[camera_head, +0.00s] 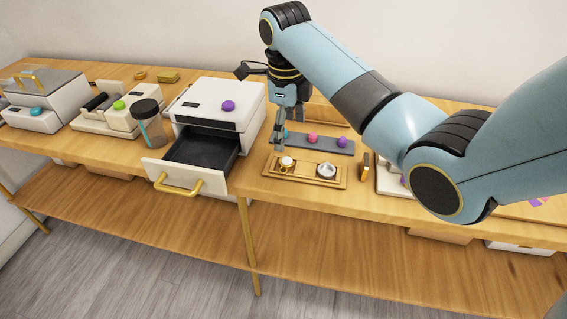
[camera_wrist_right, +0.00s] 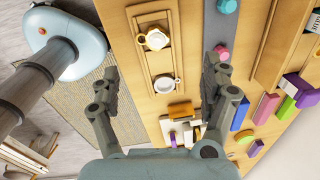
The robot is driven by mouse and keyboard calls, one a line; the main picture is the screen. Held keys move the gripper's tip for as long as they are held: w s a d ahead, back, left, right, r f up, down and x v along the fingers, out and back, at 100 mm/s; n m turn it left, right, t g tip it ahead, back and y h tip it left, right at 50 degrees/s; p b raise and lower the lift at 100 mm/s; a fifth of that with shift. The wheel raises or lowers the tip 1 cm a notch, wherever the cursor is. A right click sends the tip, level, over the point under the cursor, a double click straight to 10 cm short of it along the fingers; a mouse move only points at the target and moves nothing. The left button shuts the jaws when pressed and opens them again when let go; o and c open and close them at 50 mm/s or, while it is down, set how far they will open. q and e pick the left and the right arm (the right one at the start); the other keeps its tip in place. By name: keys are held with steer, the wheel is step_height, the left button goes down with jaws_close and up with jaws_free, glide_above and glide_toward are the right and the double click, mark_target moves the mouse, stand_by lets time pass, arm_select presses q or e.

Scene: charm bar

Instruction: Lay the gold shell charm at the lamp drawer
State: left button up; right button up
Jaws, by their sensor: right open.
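The wooden tray (camera_head: 306,181) holds two small pieces. One is white and gold (camera_head: 288,162) at its left end, and I take it for the gold shell charm, though its shape is too small to be sure. The other is silver-white (camera_head: 326,170). Both also show in the right wrist view, the gold one (camera_wrist_right: 154,39) above the silver-white one (camera_wrist_right: 165,84). The lamp drawer (camera_head: 183,178) is pulled out of a white unit, and its dark inside looks empty. My right gripper (camera_head: 281,142) is open and empty above the tray's left end. My left gripper is not in view.
A dark strip (camera_head: 328,144) with coloured knobs lies behind the tray. The white unit (camera_head: 218,95) has a purple knob. Colourful blocks (camera_wrist_right: 265,108) lie right in the wrist view.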

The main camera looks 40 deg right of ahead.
glide_above(283, 162)
steer(key=f, duration=0.4)
steer(key=shift+s+d+f, duration=0.2)
steer(key=shift+s+d, duration=0.05)
steer(key=f, duration=0.4)
steer(key=shift+w+a+f, duration=0.15)
steer(key=shift+a+f, duration=0.15)
steer(key=shift+a, duration=0.05)
steer(key=shift+d+f, duration=0.1)
steer(key=shift+f, duration=0.2)
steer(key=c, duration=1.2)
steer(key=shift+r, duration=0.1)
steer(key=shift+r, duration=0.1)
